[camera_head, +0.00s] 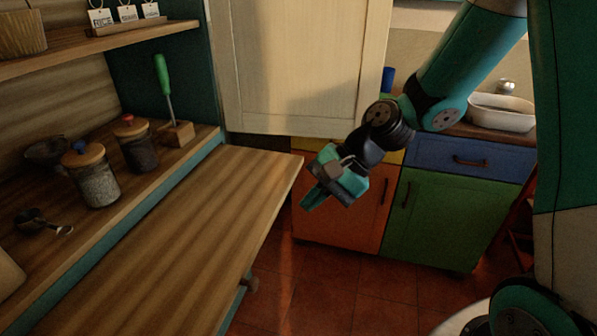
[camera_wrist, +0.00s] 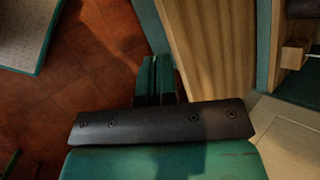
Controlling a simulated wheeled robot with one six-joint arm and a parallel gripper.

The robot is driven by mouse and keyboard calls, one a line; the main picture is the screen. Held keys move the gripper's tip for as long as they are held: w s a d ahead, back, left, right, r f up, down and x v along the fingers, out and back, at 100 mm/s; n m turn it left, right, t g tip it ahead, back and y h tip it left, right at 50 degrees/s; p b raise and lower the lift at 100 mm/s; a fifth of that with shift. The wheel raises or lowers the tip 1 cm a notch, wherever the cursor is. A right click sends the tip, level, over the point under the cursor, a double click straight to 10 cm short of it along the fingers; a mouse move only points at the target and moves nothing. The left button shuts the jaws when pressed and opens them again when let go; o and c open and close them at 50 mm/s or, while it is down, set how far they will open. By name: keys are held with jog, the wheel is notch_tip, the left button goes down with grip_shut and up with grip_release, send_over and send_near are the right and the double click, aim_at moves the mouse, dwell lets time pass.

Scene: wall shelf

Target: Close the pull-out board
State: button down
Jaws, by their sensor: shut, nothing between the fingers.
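The pull-out board (camera_head: 190,240) is a striped wooden panel extended out from under the lower shelf in the head view. It also shows in the wrist view (camera_wrist: 208,45), where its edge runs just right of my fingers. My gripper (camera_head: 309,200) is shut and empty, its teal fingers pointing down and left, by the board's outer far corner. The closed fingers show side by side in the wrist view (camera_wrist: 157,65). They look close to the board's edge; whether they touch it I cannot tell.
A pale cabinet door (camera_head: 300,65) hangs above the board's far end. Jars (camera_head: 97,178) and a green-handled tool (camera_head: 163,85) stand on the lower shelf (camera_head: 75,240). Orange and green cabinets (camera_head: 440,220) stand behind my gripper. The tiled floor (camera_head: 320,280) right of the board is clear.

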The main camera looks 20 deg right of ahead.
jog(key=w+d+f+m+t+y+p, duration=0.1)
jog(key=w+d+f+m+t+p, duration=0.15)
jog(key=w+d+m, duration=0.45)
jog(key=m+t+p, duration=0.3)
jog(key=m, duration=0.7)
send_near(286, 194)
jog(key=shift+t, duration=0.25)
jog(key=p+x, duration=0.1)
jog(key=x, duration=0.2)
jog(key=p+x, duration=0.1)
jog(key=x, duration=0.1)
jog(key=shift+s+a+f+p, duration=0.2)
jog(key=shift+a+f+p, duration=0.15)
jog(key=shift+f, duration=0.2)
jog(key=shift+w+a, duration=0.5)
jog(key=shift+w+f, duration=0.1)
